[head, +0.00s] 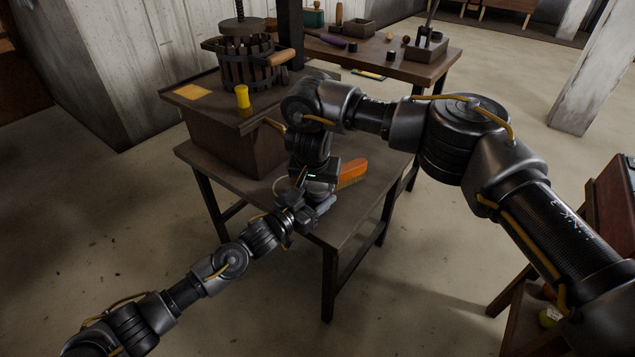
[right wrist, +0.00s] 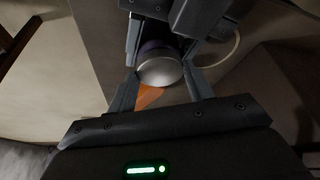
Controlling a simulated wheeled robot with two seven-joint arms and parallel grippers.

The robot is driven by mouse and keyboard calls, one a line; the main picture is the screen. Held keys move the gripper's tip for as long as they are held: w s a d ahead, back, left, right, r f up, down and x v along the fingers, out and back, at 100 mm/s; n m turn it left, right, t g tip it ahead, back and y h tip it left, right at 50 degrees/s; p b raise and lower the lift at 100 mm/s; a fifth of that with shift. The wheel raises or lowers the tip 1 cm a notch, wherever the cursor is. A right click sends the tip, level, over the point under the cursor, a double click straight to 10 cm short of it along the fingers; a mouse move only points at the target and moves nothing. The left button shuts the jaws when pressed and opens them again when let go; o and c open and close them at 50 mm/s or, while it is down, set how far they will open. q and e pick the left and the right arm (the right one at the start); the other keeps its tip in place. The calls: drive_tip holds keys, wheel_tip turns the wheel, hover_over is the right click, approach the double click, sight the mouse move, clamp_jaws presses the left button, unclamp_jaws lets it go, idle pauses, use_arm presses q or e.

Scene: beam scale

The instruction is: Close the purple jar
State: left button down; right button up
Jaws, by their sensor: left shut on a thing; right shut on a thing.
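The purple jar (right wrist: 152,46) shows as a dark purple strip in the right wrist view, with a round silver lid (right wrist: 160,72) over it. My right gripper (right wrist: 160,68) has its fingers on either side of the lid and is shut on it. My left gripper (right wrist: 166,28) comes in at the top of that view and is shut on the jar's body, mostly hiding it. In the head view the right gripper (head: 318,184) is above the left gripper (head: 312,208) over the table's front part. The jar is largely hidden there. I cannot tell how fully the lid is seated.
The wooden table (head: 350,225) carries an orange brush (head: 352,171) just right of the grippers. A raised wooden box (head: 215,135) behind holds a yellow cylinder (head: 242,96) and a slatted press (head: 245,65). A back table (head: 400,65) holds small items. The table's front right is bare.

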drive_tip(key=o, duration=0.9)
drive_tip(key=shift+o, duration=0.2)
drive_tip(key=shift+r, duration=0.1)
drive_tip(key=shift+r, duration=2.15)
drive_tip(key=shift+c, duration=0.3)
